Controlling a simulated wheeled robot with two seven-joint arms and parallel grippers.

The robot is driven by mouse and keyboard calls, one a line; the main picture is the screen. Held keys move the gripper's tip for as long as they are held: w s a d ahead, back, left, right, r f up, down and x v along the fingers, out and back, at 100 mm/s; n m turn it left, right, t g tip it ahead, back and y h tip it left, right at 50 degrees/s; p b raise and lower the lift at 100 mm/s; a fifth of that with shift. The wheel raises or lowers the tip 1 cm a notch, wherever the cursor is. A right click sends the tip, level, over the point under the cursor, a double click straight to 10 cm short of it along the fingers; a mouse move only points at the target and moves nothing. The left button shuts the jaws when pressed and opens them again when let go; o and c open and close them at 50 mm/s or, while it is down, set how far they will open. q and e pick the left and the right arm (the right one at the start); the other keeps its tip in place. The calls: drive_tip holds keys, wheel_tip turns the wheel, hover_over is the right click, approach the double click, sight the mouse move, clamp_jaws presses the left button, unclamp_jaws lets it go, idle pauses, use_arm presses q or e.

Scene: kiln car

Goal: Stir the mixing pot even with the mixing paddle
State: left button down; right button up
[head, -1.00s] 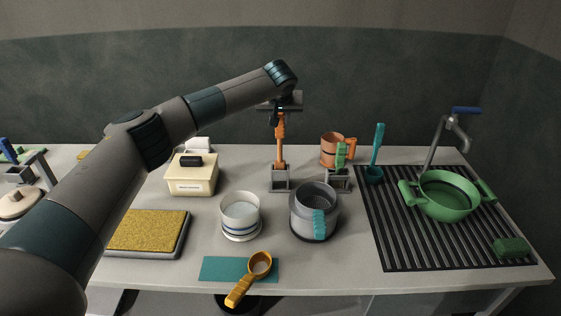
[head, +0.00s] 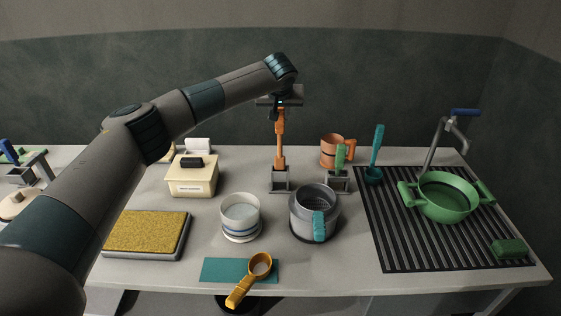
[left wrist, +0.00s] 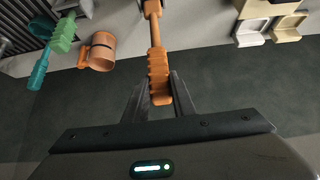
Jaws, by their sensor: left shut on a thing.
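The mixing paddle (head: 280,150) is orange and upright, with its lower end at a grey stand (head: 280,184) at the back middle of the table. My left gripper (head: 279,108) is shut on the top of its handle. In the left wrist view the handle (left wrist: 158,62) runs between the two fingers of the left gripper (left wrist: 160,84). The grey pot with a teal handle (head: 300,215), which looks like the mixing pot, stands in front and to the right of the paddle. Its contents are hard to make out. My right gripper is not in view.
A white striped bowl (head: 240,222) stands left of the grey pot. An orange mug (head: 331,150), a green-handled tool in a second stand (head: 338,184) and a teal ladle (head: 376,150) are at the back right. A yellow scoop (head: 250,277) lies in front on a teal mat (head: 222,270).

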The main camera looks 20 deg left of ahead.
use_arm(q)
drive_tip(key=shift+r, duration=0.45)
drive_tip(key=shift+r+p, duration=0.3)
drive_tip(key=shift+r+p, duration=0.65)
drive_tip(key=shift+r, duration=0.85)
